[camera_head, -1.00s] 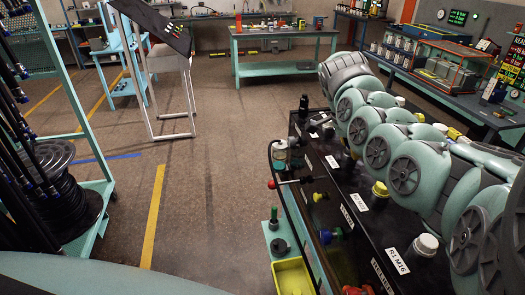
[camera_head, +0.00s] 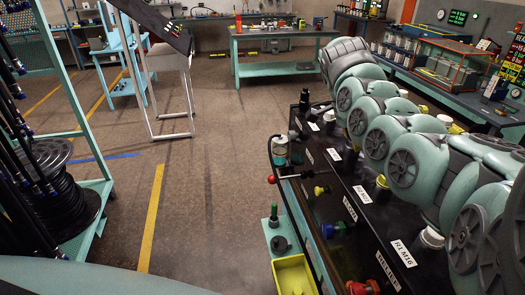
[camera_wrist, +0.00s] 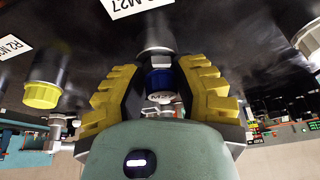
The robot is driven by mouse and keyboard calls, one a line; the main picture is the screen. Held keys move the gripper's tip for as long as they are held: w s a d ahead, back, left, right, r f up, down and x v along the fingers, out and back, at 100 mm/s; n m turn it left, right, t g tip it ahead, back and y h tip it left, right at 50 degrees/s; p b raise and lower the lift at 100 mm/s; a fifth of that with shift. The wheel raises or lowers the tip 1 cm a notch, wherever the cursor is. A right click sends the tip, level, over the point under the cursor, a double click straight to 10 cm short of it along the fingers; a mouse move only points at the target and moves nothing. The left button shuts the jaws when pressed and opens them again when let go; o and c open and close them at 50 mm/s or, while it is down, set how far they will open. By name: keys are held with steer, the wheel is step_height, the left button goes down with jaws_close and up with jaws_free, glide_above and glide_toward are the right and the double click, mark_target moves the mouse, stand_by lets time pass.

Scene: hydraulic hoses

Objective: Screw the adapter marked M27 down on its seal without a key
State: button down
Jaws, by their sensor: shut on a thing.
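In the wrist view, my gripper (camera_wrist: 157,72) has its yellow ridged fingers closed on either side of the adapter (camera_wrist: 159,80), a small fitting with a blue band and metal ends. The adapter is in line with a grey round port (camera_wrist: 154,33) in the black panel. A white label (camera_wrist: 130,4), cut by the picture's edge, reads M27 beside that port. I cannot tell whether a gap is left at the seal. In the head view, my arm covers this spot and the fingers are hidden.
A yellow-capped port (camera_wrist: 43,93) stands left of my gripper. In the head view, the black panel (camera_head: 335,215) carries several labels, caps and knobs along my arm. A yellow bin (camera_head: 293,275) is at its front.

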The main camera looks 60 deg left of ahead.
steer(key=c, duration=0.6)
jaws_free()
steer(key=shift+c, duration=0.2)
steer(key=shift+a, duration=0.1)
steer(key=v, duration=1.2)
steer(key=shift+o, duration=0.3)
